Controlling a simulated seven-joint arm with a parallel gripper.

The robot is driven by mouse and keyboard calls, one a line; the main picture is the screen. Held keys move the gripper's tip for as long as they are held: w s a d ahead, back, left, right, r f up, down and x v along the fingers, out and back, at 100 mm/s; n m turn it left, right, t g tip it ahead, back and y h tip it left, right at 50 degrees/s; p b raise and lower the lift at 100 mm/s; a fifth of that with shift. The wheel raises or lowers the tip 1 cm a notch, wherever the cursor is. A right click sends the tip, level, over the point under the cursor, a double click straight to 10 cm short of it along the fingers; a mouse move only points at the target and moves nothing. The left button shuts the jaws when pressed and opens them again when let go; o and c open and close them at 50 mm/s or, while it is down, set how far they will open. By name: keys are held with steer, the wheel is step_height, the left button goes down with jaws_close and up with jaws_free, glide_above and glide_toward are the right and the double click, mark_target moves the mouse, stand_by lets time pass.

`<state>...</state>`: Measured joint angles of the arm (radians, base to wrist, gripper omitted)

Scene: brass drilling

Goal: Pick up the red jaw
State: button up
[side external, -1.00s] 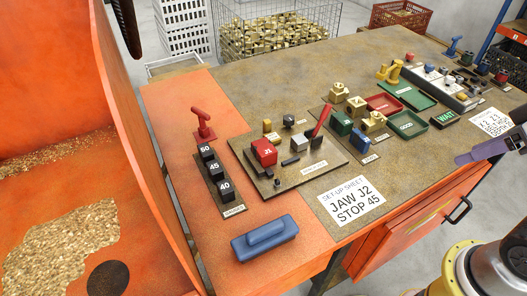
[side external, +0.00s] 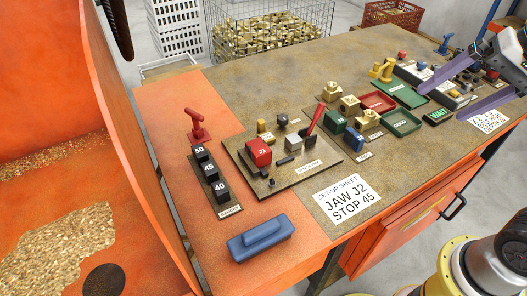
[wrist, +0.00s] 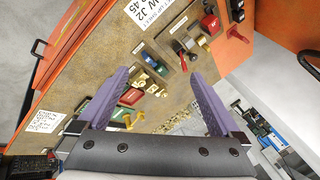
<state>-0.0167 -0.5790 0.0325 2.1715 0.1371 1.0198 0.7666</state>
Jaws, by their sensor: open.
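The red jaw (side external: 259,152), a block with a label that looks like J1, sits on the brown fixture plate (side external: 298,178) in the side external view. A red block that appears to be the same jaw (wrist: 210,23) shows near the top of the wrist view. My gripper (side external: 440,103) is open, with two purple fingers above the right part of the bench, well away from the red jaw. In the wrist view, nothing is held between the fingertips (wrist: 160,75).
A red lever (side external: 316,118) rises from the fixture plate beside the jaw. Black stops (side external: 210,168) and a red T-handle (side external: 197,127) stand left of it. A blue block (side external: 261,238) lies in front. A blue jaw (side external: 352,138) and green and red trays (side external: 402,123) are to the right.

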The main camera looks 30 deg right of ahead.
steer(key=w+a+r+m+g+y, duration=0.1)
steer(key=w+a+r+m, duration=0.15)
steer(key=w, duration=0.25)
steer(key=w+a+r+m, duration=0.1)
steer(key=w+a+m, duration=0.15)
steer(key=w, duration=0.35)
steer(key=m+g+y, duration=0.2)
steer(key=m+g, duration=0.2)
steer(key=g, duration=0.1)
glide_above(261, 145)
steer(key=d, duration=0.2)
step_height(261, 145, down, 23)
steer(key=shift+f, duration=0.2)
steer(key=shift+x, duration=3.05)
steer(key=shift+w+d+r, duration=0.1)
jaws_close()
